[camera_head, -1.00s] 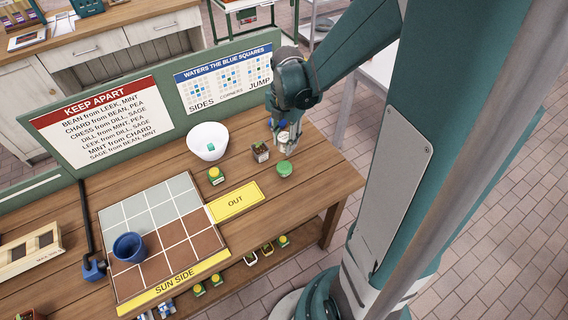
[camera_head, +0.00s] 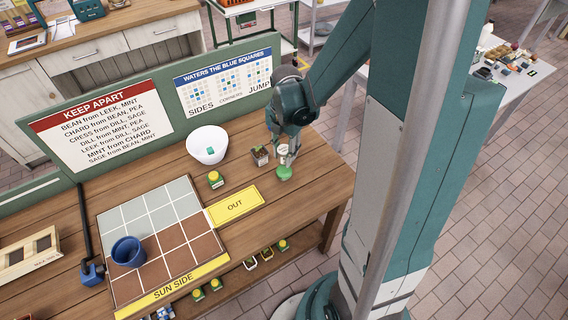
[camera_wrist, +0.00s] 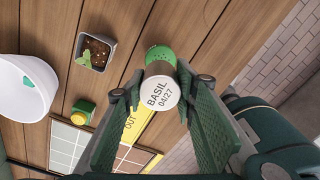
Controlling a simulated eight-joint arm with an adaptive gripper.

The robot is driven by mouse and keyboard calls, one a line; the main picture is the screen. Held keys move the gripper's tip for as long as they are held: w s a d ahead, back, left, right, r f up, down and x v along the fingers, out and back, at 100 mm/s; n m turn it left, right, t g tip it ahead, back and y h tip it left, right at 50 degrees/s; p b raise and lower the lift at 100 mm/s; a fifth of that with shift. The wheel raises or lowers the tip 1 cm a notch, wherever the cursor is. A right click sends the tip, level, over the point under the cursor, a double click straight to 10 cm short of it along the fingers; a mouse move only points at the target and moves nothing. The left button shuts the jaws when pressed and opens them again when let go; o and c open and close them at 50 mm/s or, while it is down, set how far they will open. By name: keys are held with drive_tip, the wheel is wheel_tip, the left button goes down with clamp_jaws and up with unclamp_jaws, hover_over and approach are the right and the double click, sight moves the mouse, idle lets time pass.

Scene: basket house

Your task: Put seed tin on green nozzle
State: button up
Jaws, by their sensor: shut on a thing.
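The seed tin (camera_wrist: 160,90) is a small cylinder with a white end labelled "BASIL 04/27" and a brownish side. My gripper (camera_wrist: 160,86) is shut on it, one finger on each side. The green nozzle (camera_head: 284,174) is a round green piece on the wooden table; its dotted face also shows in the wrist view (camera_wrist: 159,53), partly hidden behind the tin. In the head view my gripper (camera_head: 286,158) is directly above the nozzle, with the tin mostly hidden by the fingers. I cannot tell whether tin and nozzle touch.
A small square pot with a seedling (camera_head: 260,156) stands close left of my gripper. A white bowl (camera_head: 207,145), a yellow-green block (camera_head: 215,179) and the yellow OUT plate (camera_head: 234,207) lie farther left. The table (camera_head: 318,190) is clear to the right.

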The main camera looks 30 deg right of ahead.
sight(284, 148)
drive_tip(key=shift+f, duration=0.6)
drive_tip(key=shift+f+b, duration=0.35)
drive_tip(key=shift+f, duration=1.75)
drive_tip(key=shift+f, duration=0.2)
drive_tip(key=o, duration=1)
drive_tip(key=shift+c, duration=0.2)
drive_tip(key=shift+r, duration=0.25)
drive_tip(key=shift+w+d+r+p, duration=0.1)
drive_tip(key=shift+r+p, duration=0.3)
drive_tip(key=shift+r, duration=2.6)
drive_tip(key=shift+d+r+p, duration=0.1)
drive_tip(key=shift+r+p, duration=0.25)
drive_tip(key=shift+r, duration=2.6)
